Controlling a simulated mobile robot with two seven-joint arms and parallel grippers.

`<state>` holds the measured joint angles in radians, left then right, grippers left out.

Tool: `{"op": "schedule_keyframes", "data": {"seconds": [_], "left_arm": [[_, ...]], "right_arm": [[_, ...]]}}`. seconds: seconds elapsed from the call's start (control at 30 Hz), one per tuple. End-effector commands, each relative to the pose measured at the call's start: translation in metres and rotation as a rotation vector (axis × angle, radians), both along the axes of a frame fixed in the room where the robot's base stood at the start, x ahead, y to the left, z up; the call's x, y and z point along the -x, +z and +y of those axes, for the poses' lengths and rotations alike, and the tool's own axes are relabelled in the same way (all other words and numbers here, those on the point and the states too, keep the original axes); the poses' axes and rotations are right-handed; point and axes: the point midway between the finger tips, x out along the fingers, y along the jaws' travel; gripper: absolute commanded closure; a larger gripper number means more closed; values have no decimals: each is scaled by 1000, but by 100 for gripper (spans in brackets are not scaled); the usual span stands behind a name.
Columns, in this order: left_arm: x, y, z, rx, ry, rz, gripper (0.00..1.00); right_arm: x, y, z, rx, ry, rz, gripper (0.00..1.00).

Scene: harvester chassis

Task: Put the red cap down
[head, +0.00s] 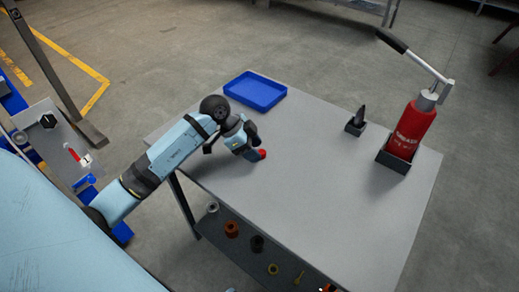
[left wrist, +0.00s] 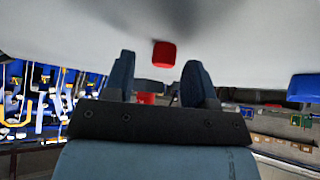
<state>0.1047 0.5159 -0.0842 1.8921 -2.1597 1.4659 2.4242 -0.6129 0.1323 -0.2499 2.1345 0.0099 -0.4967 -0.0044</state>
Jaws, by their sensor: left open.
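The red cap (head: 262,154) is a small red piece at the tabletop near the table's left side, right at the tips of my left gripper (head: 254,146). In the left wrist view the red cap (left wrist: 164,54) shows against the grey table surface, just beyond the gap between the two dark fingers of my left gripper (left wrist: 158,70). The fingers are apart, and no contact with the cap is visible. The grey table (head: 320,190) carries the cap. My right gripper is not in view.
A blue tray (head: 256,88) lies at the table's far left corner. A red grease container (head: 412,130) stands in a dark holder at the right, with a small black item (head: 357,119) nearby. Several small parts sit on a lower shelf (head: 238,246). The table's middle is clear.

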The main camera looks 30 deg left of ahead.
Motion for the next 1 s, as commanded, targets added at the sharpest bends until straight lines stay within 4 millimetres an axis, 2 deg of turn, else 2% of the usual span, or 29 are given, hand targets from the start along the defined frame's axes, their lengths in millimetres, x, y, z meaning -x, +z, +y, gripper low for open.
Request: {"op": "schedule_keyframes", "data": {"seconds": [0.03, 0.2, 0.4, 0.57, 1.0], "left_arm": [[3, 15, 7, -2, 0, -5, 49], [13, 48, 27, -2, 2, -11, 49], [22, 74, 41, 0, 2, -14, 49], [24, 82, 46, 1, 2, -16, 49], [24, 83, 46, 1, 2, -17, 49]], "right_arm": [[0, 5, 0, -2, -1, 1, 57], [1, 9, 0, -7, -2, 5, 57], [2, 7, -1, -6, -6, 16, 57], [3, 3, -1, -5, -6, 24, 57], [1, 7, -1, -6, -7, 16, 57]]}}
